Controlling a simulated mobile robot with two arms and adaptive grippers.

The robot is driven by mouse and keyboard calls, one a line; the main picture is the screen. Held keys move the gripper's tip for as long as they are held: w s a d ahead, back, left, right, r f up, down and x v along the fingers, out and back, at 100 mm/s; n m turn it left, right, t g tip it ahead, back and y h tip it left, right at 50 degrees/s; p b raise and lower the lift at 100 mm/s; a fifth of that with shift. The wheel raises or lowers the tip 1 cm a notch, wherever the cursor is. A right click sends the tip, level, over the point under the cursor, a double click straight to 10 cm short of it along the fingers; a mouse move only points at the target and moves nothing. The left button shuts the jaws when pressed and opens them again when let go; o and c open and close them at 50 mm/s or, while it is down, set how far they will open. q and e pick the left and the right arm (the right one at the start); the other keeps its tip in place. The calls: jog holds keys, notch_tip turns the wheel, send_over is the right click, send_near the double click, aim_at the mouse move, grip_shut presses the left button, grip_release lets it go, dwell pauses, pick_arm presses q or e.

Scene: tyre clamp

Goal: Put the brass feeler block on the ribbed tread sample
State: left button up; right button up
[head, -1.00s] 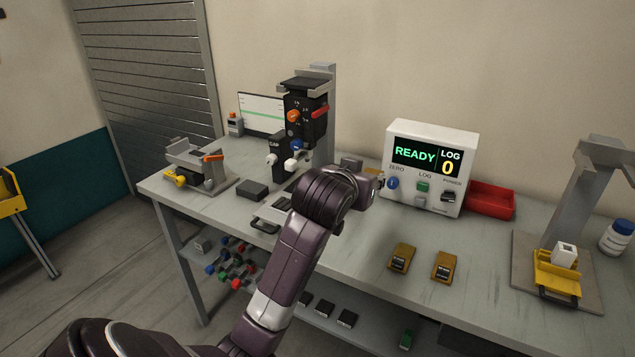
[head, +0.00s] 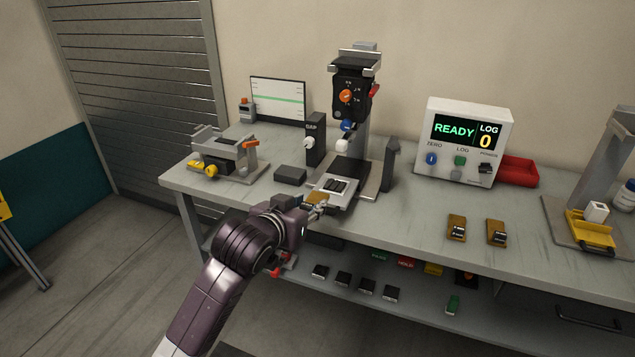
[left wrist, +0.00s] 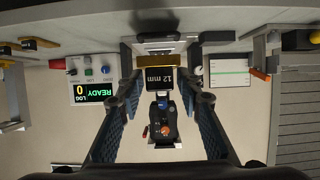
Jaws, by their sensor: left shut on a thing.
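My left gripper (head: 312,203) is at the front of the test stand, shut on a brass block (head: 316,197). In the left wrist view the brass block (left wrist: 160,61) sits between the fingertips, with a black face reading 12 mm (left wrist: 160,78). The black ribbed tread sample (head: 338,186) lies on a light grey plate (head: 342,200) under the stand's head. The block is at the near left edge of that plate; I cannot tell whether it touches. My right gripper is not in view.
Two other brass blocks (head: 457,228) (head: 497,232) lie on the bench to the right. The black stand head (head: 352,92) rises behind the sample, with a dark post (head: 392,165) to its right. The READY console (head: 465,140) stands further right.

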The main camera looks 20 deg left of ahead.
aim_at(319, 197)
pick_arm(q)
jog(key=w, duration=0.6)
jog(key=shift+d+r+p, duration=0.1)
jog(key=shift+d+p, duration=0.15)
jog(key=shift+p, duration=0.15)
jog(key=w+p, duration=0.1)
jog(key=w, duration=0.8)
jog(key=shift+w, duration=0.35)
notch_tip(319, 197, down, 3)
jog(key=shift+d+r+p, duration=0.1)
jog(key=shift+p, duration=0.5)
jog(key=shift+f, duration=0.4)
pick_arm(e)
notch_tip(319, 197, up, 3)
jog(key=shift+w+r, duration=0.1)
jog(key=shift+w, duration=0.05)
pick_arm(q)
jog(key=shift+f, duration=0.15)
jog(key=o, duration=1.3)
jog(key=shift+f, duration=0.1)
jog(key=shift+c, duration=0.2)
